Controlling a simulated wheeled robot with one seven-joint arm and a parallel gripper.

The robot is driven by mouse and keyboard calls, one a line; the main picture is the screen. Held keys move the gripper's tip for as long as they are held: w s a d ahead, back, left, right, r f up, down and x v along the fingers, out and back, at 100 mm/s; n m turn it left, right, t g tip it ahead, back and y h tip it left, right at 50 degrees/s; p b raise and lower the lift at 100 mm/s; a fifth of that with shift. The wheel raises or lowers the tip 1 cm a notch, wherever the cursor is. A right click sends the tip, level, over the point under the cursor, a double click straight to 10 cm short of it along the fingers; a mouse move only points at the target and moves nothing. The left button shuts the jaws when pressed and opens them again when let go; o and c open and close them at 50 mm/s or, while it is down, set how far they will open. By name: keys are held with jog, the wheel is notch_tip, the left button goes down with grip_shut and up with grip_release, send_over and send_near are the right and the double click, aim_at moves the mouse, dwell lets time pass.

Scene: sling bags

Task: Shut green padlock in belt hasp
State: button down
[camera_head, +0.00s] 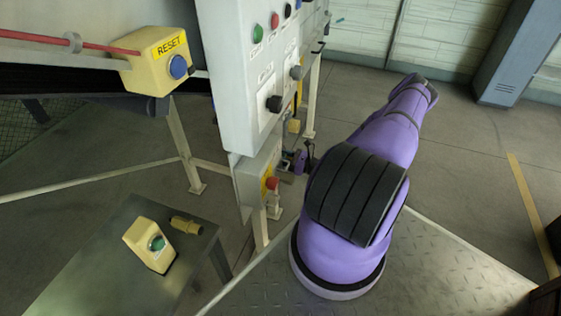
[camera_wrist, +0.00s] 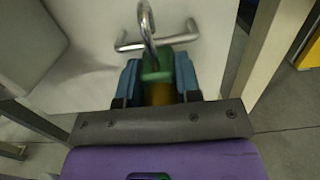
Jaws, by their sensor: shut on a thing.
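My gripper (camera_wrist: 158,78) is shut on the green padlock (camera_wrist: 157,62) in the wrist view, with a blue finger on each side of its body. The lower part of the body looks yellowish. The silver shackle (camera_wrist: 149,30) rises from the padlock and curves into a hook at the top. Its free end shows apart from the body, so it looks open. A silver bar (camera_wrist: 128,45) crosses behind the shackle on a pale panel; I cannot tell if it is the belt hasp or if the shackle passes through it.
A grey control cabinet (camera_head: 236,60) with buttons stands left of my arm. Below it is a box (camera_head: 250,180) with a red knob (camera_head: 272,183). A yellow RESET box (camera_head: 155,62) is at upper left. A table (camera_head: 95,260) holds a green-button box (camera_head: 148,245) and a yellow cylinder (camera_head: 186,225).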

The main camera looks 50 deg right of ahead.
jog(key=v, duration=0.6)
jog(key=shift+s, duration=0.4)
dwell(0.7)
jog(key=shift+d, duration=0.15)
